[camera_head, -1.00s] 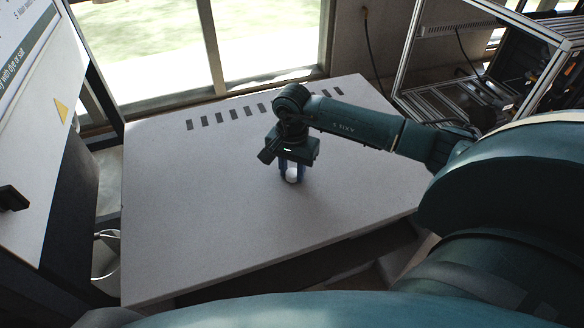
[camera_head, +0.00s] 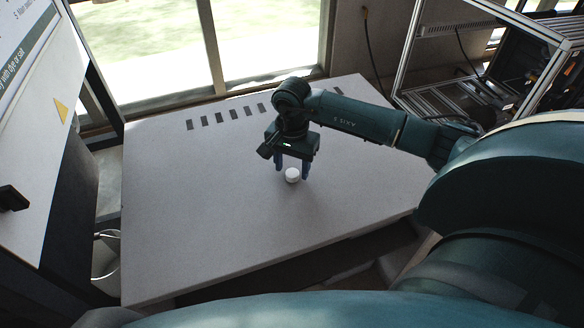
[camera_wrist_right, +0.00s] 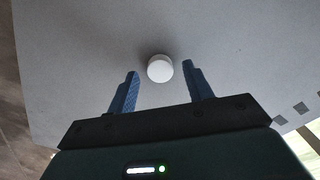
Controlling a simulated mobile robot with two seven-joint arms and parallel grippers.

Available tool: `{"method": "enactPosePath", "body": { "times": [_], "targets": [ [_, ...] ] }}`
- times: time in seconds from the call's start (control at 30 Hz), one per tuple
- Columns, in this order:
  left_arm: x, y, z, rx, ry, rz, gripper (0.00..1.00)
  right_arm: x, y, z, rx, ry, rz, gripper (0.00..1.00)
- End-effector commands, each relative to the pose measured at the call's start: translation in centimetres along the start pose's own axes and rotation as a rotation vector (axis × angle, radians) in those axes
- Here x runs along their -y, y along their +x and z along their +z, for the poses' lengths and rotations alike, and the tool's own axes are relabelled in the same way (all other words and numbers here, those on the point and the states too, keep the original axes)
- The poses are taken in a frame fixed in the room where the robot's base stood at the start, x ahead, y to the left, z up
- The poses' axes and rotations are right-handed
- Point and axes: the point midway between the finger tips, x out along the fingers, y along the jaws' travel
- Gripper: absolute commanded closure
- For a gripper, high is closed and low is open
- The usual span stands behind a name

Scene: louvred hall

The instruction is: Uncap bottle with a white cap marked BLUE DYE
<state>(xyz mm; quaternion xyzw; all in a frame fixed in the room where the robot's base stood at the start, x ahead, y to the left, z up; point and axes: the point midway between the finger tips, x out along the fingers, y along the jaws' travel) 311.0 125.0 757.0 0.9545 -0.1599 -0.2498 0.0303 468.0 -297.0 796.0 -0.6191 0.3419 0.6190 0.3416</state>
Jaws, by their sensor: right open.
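A small round white cap (camera_head: 292,175) sits on the grey tabletop. It also shows in the right wrist view (camera_wrist_right: 160,67) as a short white cylinder with a plain top. No bottle body and no BLUE DYE marking can be made out. My right gripper (camera_head: 292,166) is open and empty, pointing down over the cap. In the right wrist view its two blue fingers stand apart, one to each side of the cap and clear of it. My left gripper is not in view.
The grey table (camera_head: 200,220) is otherwise bare, with a row of dark slots (camera_head: 219,117) near its back edge. A window stands behind it. A metal-framed rack (camera_head: 480,85) is at the back right, and a board with a yellow triangle (camera_head: 61,110) at the left.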

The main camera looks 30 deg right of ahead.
Motion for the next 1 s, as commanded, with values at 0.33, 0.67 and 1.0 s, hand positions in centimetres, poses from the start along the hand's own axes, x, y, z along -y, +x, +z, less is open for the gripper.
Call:
{"method": "enactPosePath", "body": {
  "times": [0.33, 0.67, 1.0],
  "targets": [
    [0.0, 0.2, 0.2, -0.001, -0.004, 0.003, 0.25, 0.1, -7.5, -0.1, -0.003, -0.001, -0.004, 0.49],
    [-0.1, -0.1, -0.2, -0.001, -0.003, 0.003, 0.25, -0.1, -11.3, -0.1, 0.003, 0.009, -0.001, 0.44],
    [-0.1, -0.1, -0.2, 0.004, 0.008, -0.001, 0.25, -0.5, -9.0, -0.4, 0.004, 0.027, 0.004, 0.44]
  ]
}}
